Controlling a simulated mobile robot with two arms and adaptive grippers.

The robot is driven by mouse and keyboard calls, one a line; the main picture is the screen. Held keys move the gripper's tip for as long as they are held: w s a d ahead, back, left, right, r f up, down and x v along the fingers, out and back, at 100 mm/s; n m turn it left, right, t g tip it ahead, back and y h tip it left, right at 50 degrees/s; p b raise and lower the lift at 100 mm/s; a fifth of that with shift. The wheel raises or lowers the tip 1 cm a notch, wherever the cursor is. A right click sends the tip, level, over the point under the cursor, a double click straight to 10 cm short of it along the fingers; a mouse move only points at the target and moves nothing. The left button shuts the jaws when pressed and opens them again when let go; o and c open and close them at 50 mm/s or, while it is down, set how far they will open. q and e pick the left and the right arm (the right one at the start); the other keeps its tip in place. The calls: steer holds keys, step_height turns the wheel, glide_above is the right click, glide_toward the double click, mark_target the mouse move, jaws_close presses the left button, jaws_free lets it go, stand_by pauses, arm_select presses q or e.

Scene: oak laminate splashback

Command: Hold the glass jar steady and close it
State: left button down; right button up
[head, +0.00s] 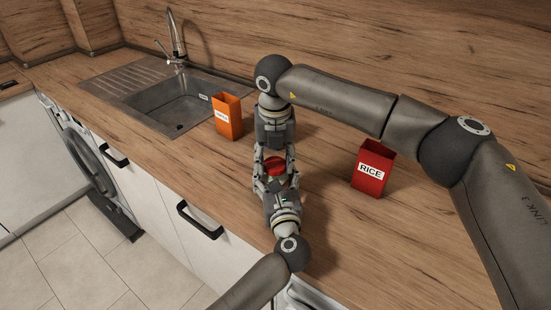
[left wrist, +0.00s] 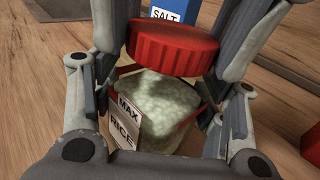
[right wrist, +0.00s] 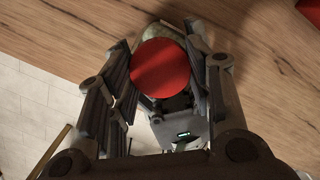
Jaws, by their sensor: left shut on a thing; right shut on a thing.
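The glass jar (left wrist: 160,100) stands between my left gripper's fingers in the left wrist view. It holds pale grains and has a label reading MAX and RICE. My left gripper (head: 274,187) is shut on the jar from the near side. The red lid (left wrist: 175,48) is over the jar's mouth; it also shows in the head view (head: 275,166) and face-on in the right wrist view (right wrist: 165,68). My right gripper (head: 273,158) is shut on the lid from the far side. I cannot tell whether the lid is seated. Fingers hide most of the jar in the head view.
A red box labelled RICE (head: 372,169) stands to the right on the wooden counter, and an orange box (head: 228,117) to the left. A blue SALT box (left wrist: 173,10) shows behind the lid. The sink (head: 170,98) lies at the back left.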

steer(key=m, duration=0.7)
steer(key=shift+a+h, duration=0.15)
steer(key=shift+h, duration=0.25)
steer(key=m, duration=0.5)
steer(key=shift+w+m+g, duration=0.1)
steer(key=shift+m+g, duration=0.2)
steer(key=shift+g, duration=0.1)
steer(key=m, duration=0.5)
steer(key=shift+w+m+g+h, duration=0.1)
steer(key=shift+m+g+h, duration=0.2)
steer(key=m, duration=0.6)
steer(key=shift+g, duration=0.4)
steer(key=o, duration=0.8)
steer(key=shift+r, duration=0.1)
